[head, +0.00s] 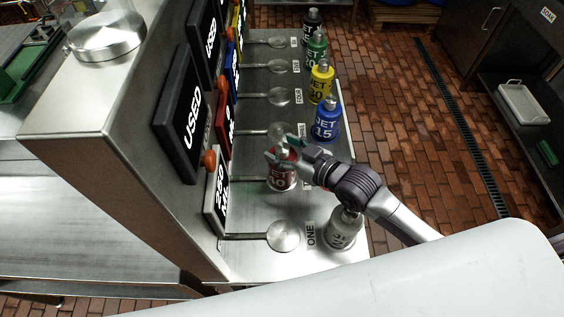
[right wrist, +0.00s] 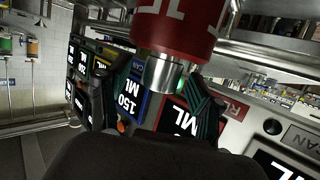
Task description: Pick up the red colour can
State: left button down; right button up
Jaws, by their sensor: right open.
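The red can (head: 282,180) stands upright on the steel shelf (head: 262,205), partly hidden under my right gripper (head: 283,149). It has white lettering and a silver neck. In the right wrist view the red can (right wrist: 178,28) shows upside down at the top, with its silver neck (right wrist: 162,73) pointing down between my fingers. My right gripper (right wrist: 152,98) is open, one finger on each side of the neck. I cannot tell whether either finger touches it. My left gripper is not in view.
A blue can (head: 326,122), a yellow can (head: 321,84), a green can (head: 317,48) and a black can (head: 312,22) stand behind in a row. A white can (head: 343,228) stands nearer, beside my right arm. Round metal discs (head: 283,235) and a sign-covered panel (head: 178,122) are at left.

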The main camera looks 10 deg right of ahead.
jog(key=shift+w+a+f, duration=0.1)
jog(key=shift+w+a, duration=0.05)
jog(key=shift+w, duration=0.05)
jog(key=shift+s, duration=0.1)
jog(key=shift+c, duration=0.7)
grip_shut()
jog(key=shift+r, duration=0.2)
